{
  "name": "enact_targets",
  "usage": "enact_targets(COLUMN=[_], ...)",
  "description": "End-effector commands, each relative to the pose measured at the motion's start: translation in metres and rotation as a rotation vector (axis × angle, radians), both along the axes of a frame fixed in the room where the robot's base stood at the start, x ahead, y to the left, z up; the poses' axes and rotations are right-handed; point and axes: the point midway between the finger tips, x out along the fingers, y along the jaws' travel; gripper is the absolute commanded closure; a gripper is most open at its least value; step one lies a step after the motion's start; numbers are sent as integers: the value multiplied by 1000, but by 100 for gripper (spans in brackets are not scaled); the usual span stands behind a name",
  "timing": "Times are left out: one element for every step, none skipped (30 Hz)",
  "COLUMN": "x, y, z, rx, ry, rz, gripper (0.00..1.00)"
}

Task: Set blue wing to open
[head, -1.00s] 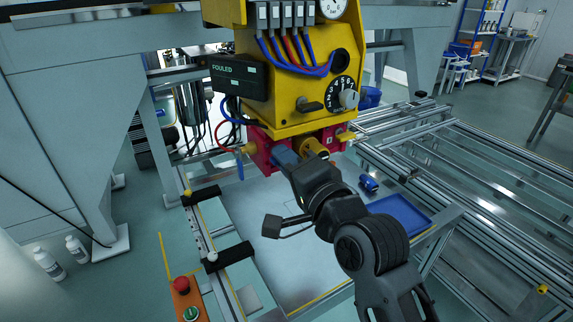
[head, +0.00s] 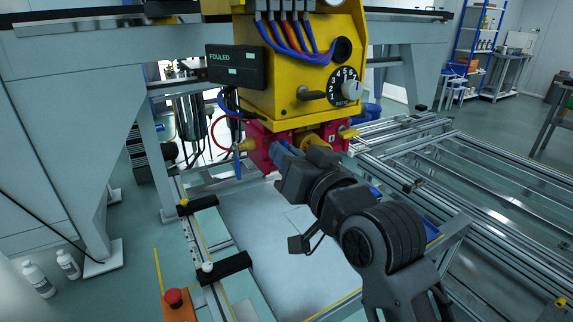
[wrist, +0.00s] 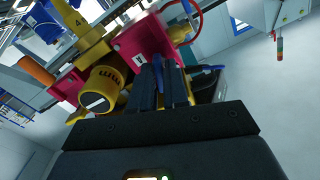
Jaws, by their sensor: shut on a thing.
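The blue wing (head: 291,147) is a small blue handle on the front of the magenta valve block (head: 258,150). My gripper (head: 282,158) reaches it from below. In the wrist view, the dark fingers (wrist: 166,88) are closed around the blue wing (wrist: 158,66), and the fingers hide most of it. Its exact angle is hard to tell. A round yellow knob (wrist: 100,90) sits beside the fingers on the same block. A second blue lever (head: 238,166) hangs from a yellow fitting at the block's left end.
A yellow panel (head: 285,95) with a numbered dial (head: 345,86) and a black "FOULED" box (head: 237,66) is above the block. A red stop button (head: 174,297) stands at front left. Metal rails (head: 470,190) fill the right side.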

Motion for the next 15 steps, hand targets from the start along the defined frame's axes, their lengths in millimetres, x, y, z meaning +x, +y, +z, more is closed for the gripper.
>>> enact_targets(x=[0, 0, 0, 0, 0, 0, 0, 0, 0, 0, 0, 0, 0, 0, 0], y=[0, 0, 0, 0, 0, 0, 0, 0, 0, 0, 0, 0, 0, 0, 0], z=[-4, -4, -4, -4, -4, -4, -3, -3, -3, -3, -3, -3, -3, -3, -2], rx=[-33, -54, -81, -100, -117, -141, -157, -172, -191, -205, -217, -232, -243, -253, -263], ry=[-21, -35, -52, -65, -77, -93, -104, -115, -128, -136, -145, -155, -161, -167, -175], rz=[0, 0, 1, 0, 0, 1, 1, 0, 0, 1, 1, 1, 1, 1, 1], gripper=[100, 100, 100, 100, 100, 100, 100, 100, 100, 100, 100, 100, 100, 100, 100])
